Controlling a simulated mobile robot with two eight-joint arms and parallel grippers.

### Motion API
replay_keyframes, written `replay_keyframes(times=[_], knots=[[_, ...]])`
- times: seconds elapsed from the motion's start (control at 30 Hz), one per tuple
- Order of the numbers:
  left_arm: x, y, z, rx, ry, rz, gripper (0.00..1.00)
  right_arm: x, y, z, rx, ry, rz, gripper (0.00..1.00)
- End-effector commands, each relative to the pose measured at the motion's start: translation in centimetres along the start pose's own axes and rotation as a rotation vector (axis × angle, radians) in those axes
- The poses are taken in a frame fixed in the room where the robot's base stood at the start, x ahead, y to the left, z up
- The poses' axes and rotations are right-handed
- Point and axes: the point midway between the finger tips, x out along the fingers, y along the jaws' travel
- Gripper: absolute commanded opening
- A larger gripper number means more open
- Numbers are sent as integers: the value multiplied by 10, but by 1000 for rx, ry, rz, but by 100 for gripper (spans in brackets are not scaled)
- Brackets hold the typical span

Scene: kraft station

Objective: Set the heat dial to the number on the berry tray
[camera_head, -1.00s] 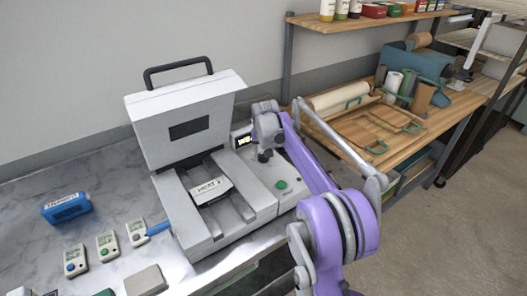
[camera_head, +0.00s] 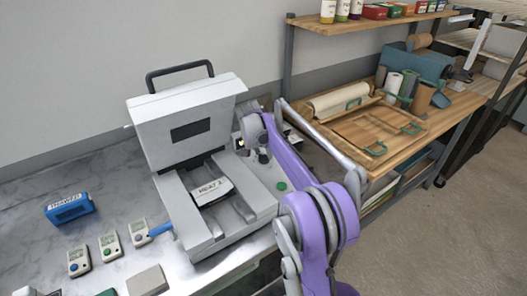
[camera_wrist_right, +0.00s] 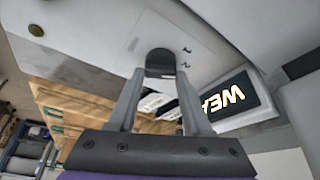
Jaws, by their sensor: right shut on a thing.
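The heat dial is a dark round knob (camera_wrist_right: 160,62) on a pale panel in the right wrist view. My right gripper (camera_wrist_right: 160,78) is shut on it, a finger on each side; the dial's marks are mostly hidden. In the head view, my right gripper (camera_head: 262,154) is at the right side of the white press, where its wrist covers the dial. A white label (camera_head: 212,190) on the press bed seems to read "HEAT 2". I cannot make out berries or a separate berry tray. My left gripper is not visible.
The press lid (camera_head: 190,125) is raised. A lit display (camera_wrist_right: 230,100) beside the dial shows "WEA", partly cut off. A blue labelled box (camera_head: 69,208) and several small devices lie left. A wooden bench (camera_head: 400,130) stands right.

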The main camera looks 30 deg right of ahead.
Motion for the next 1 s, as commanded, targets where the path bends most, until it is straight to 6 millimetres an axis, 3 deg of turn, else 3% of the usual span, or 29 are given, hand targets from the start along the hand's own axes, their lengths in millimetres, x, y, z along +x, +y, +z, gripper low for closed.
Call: replay_keyframes(times=[0.3, 0.83, 0.87, 1.0], knots=[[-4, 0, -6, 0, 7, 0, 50, -1, -1, 0, 114, 0, 47, 0], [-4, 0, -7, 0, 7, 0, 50, 0, -1, 0, 136, 0, 55, 0], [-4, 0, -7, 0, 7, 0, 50, 0, -1, 0, 135, 0, 55, 55], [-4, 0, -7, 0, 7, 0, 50, 0, -1, 0, 135, 0, 55, 79]])
